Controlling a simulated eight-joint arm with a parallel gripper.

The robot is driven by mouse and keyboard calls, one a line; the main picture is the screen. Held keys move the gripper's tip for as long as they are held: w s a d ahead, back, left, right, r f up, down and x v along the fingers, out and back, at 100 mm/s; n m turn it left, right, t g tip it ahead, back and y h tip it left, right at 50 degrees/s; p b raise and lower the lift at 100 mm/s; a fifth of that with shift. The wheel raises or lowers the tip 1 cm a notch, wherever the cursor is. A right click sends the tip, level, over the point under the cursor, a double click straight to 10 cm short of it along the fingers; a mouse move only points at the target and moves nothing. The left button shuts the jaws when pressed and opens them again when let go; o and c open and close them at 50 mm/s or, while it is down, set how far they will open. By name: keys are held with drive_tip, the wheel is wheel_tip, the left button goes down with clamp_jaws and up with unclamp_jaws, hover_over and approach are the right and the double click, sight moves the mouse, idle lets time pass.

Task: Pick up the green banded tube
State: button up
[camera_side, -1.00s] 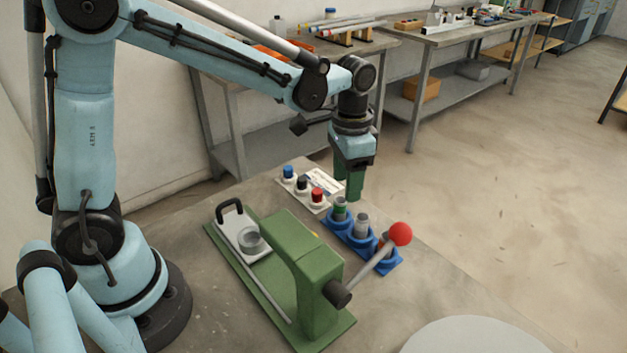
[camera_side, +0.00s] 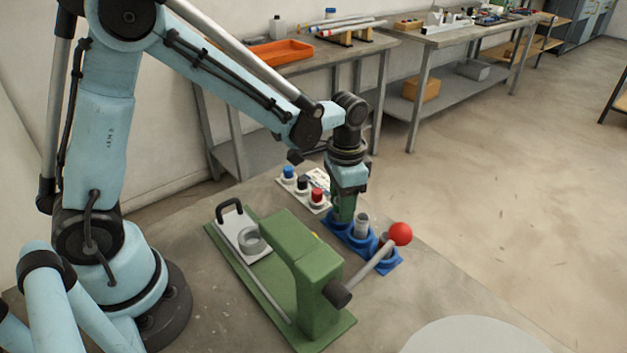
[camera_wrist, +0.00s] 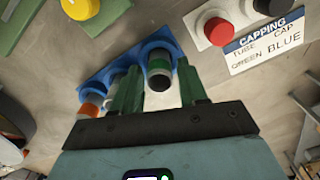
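The green banded tube (camera_wrist: 160,68) stands in an end cup of the blue holder (camera_wrist: 155,48), its dark top facing the camera in the wrist view. My gripper (camera_wrist: 158,72) is open, its two green fingers on either side of the tube with a visible gap. In the side view my gripper (camera_side: 343,212) is low over the left cup of the blue holder (camera_side: 362,241), and its finger mostly hides the tube. A grey tube (camera_side: 361,222) stands in the middle cup. An orange banded tube (camera_wrist: 88,108) shows at the holder's other end.
A green press (camera_side: 303,262) with a red-ball lever (camera_side: 400,234) stands close in front of the holder. A white rack with blue (camera_side: 288,172), black and red (camera_side: 317,194) caps is behind it. A label (camera_wrist: 264,45) reads "CAPPING", "TUBE GREEN", "CAP BLUE".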

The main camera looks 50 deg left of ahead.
clamp_jaws()
drive_tip(key=shift+r, duration=0.1)
drive_tip(key=shift+r, duration=0.5)
drive_tip(key=r, duration=0.3)
drive_tip(key=shift+s+d+r, duration=0.25)
drive_tip(key=shift+s+d, duration=0.05)
drive_tip(key=shift+d, duration=0.05)
drive_tip(key=s+d+r, duration=0.6)
drive_tip(key=d+r, duration=0.2)
drive_tip(key=r, duration=0.1)
drive_tip(key=shift+s+d+r, duration=0.2)
drive_tip(key=shift+s+d, duration=0.05)
drive_tip(key=shift+s, duration=0.05)
